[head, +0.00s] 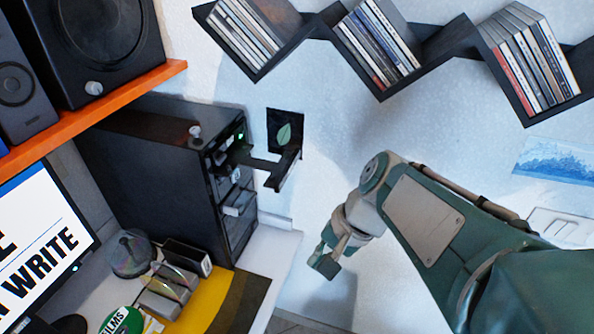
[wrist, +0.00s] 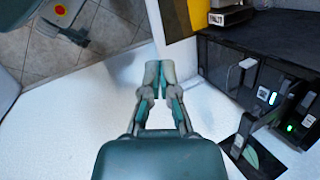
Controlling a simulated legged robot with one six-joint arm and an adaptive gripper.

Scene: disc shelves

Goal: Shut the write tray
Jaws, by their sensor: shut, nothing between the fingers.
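A black disc tower (head: 150,165) stands on the desk at the left, its front facing right. From its upper part a dark tray (head: 285,170) sticks far out toward the wall. Below it a smaller grey tray (head: 238,203) sticks out a little; it also shows in the wrist view (wrist: 247,64). I cannot read which one is marked write. My gripper (head: 324,262) is shut and empty, right of the tower and lower than both trays, touching neither. In the wrist view my gripper (wrist: 158,72) has its fingers together, with the tower to its right.
A screen (head: 40,250) with the word WRITE stands at the left. An orange shelf (head: 90,115) with speakers is above the tower. A zigzag disc shelf (head: 430,65) hangs on the wall. Small boxes (head: 170,285) crowd the desk. Space around my gripper is clear.

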